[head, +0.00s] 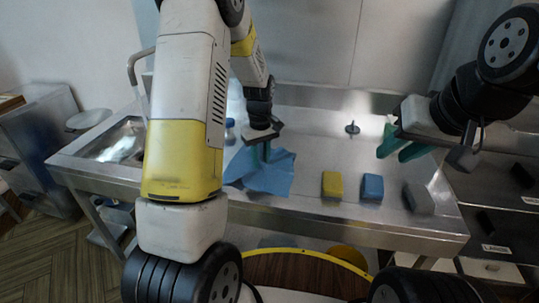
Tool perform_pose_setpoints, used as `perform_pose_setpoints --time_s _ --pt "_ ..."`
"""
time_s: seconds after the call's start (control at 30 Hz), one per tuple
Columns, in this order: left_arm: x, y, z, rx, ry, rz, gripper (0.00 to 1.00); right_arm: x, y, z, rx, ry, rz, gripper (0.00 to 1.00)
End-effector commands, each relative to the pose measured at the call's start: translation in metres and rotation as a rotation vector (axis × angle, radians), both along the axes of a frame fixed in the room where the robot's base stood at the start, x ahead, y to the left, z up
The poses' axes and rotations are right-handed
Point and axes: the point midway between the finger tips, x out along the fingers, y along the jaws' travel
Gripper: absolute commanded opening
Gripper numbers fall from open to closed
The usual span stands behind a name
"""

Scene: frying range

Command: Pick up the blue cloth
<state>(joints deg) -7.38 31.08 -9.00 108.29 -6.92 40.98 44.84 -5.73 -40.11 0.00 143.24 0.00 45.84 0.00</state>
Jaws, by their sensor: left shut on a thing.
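The blue cloth (262,177) lies crumpled on the steel counter, left of the sponges. My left gripper (263,156) comes down onto the cloth from above, its green fingers shut on it. The lower fingertips are partly hidden in the folds. Most of the cloth looks to be at counter level; I cannot tell whether any of it is lifted. My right gripper (393,154) is over the right part of the counter, its green fingers apart and empty, away from the cloth.
A yellow sponge (333,184), a blue sponge (372,187) and a grey block (418,198) lie in a row along the front of the counter (310,212). A small black fitting (352,128) stands behind. A sink (122,140) is at left, with a blue-capped bottle (230,130) nearby.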

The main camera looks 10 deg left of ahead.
Motion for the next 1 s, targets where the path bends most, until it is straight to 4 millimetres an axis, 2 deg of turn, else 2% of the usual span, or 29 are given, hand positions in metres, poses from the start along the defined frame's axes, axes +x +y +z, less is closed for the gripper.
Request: perform_pose_setpoints --time_s 0.03,0.2,0.57,1.0 --pt "-0.002 0.0 -0.003 0.0 0.006 0.0 0.16 0.0 0.0 0.0 0.0 0.0 0.0 0.3" --pt "-0.002 0.0 -0.003 0.001 0.007 0.0 0.0 0.0 0.0 0.0 0.0 0.0 0.0 0.3" --pt "-0.002 0.0 0.001 0.0 0.006 0.0 0.0 0.0 0.0 0.0 0.0 0.0 0.0 0.3" --pt "0.0 0.0 0.088 0.0 -0.001 0.0 0.0 0.0 0.0 0.0 0.0 0.0 0.0 0.3"
